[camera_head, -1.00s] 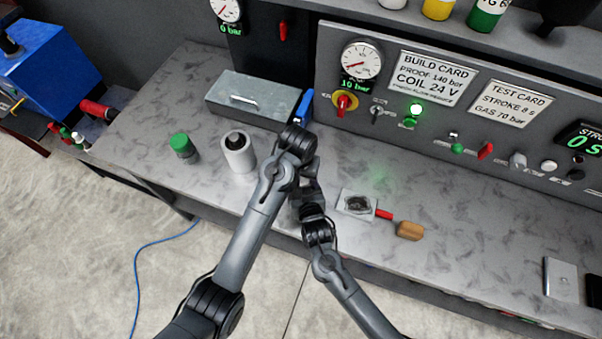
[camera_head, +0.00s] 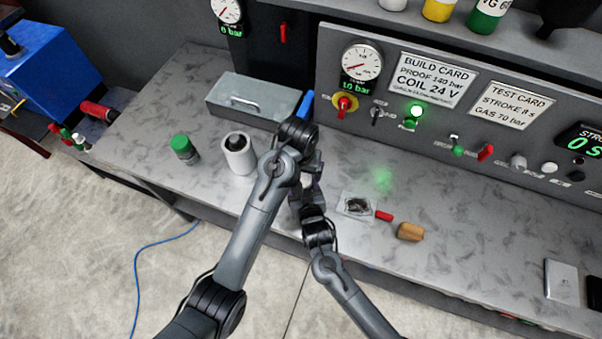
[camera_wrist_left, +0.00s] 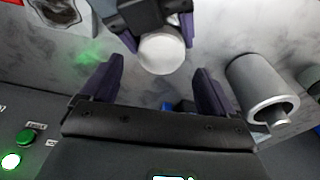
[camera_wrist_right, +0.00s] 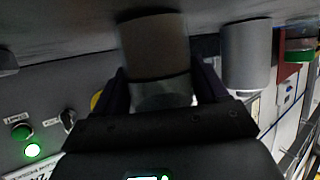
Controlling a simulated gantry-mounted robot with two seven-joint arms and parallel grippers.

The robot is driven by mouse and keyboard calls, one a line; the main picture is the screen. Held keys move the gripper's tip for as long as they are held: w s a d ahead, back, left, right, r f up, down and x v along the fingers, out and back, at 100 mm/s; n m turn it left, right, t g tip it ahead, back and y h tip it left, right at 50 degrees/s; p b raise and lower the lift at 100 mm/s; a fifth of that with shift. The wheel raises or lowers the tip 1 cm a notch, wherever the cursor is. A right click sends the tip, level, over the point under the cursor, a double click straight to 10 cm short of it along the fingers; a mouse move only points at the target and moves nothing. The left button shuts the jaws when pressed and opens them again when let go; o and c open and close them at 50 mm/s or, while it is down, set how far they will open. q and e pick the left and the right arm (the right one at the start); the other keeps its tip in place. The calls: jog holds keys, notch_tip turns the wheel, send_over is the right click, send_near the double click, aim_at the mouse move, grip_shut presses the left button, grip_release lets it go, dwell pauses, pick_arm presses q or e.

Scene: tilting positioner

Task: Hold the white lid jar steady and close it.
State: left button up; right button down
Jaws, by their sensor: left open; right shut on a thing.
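The white lid jar shows as a round white top (camera_wrist_left: 162,56) in the left wrist view. In the right wrist view its grey-brown side (camera_wrist_right: 155,45) and a paler end show between the fingers. My right gripper (camera_wrist_right: 162,78) is shut on the jar, near the bench. My left gripper (camera_wrist_left: 157,66) is open, its two fingers apart on either side of the white top and not touching it. The arms mostly hide the jar in the head view. I cannot tell how the lid sits on it.
A grey metal box (camera_head: 253,98) lies behind.

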pick_arm(q)
jog(key=shift+r, duration=0.6)
jog(key=shift+c, duration=0.3)
jog(key=shift+w+r+n+g, duration=0.1)
jog(key=shift+r+n+g, duration=0.6)
jog(key=shift+r+n, duration=0.85)
jog(key=shift+f, duration=0.1)
jog(key=shift+f, duration=3.95)
